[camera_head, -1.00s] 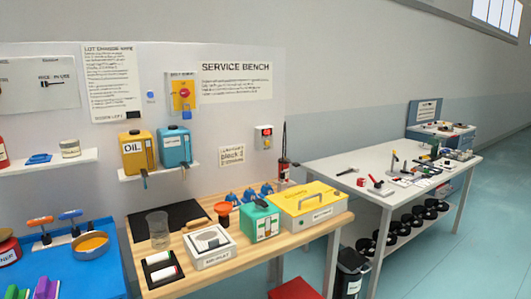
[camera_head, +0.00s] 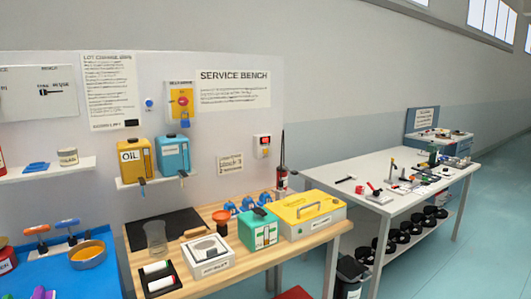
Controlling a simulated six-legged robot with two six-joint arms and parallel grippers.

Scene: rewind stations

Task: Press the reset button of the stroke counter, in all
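I cannot make out a stroke counter or its reset button for certain at this distance. A small white and red wall unit (camera_head: 263,145) hangs right of the service bench panel's middle. A yellow plate with a red round knob (camera_head: 182,100) is fixed higher on the panel. A small blue round piece (camera_head: 149,104) sits left of it. Neither of my grippers is in view.
The wooden service bench (camera_head: 283,259) carries a yellow case (camera_head: 312,228), a green container (camera_head: 262,238), a white box (camera_head: 209,270) and a glass beaker. A blue bench (camera_head: 65,278) lies left. A white table (camera_head: 330,175) with tools stands right; blue floor is free beyond it.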

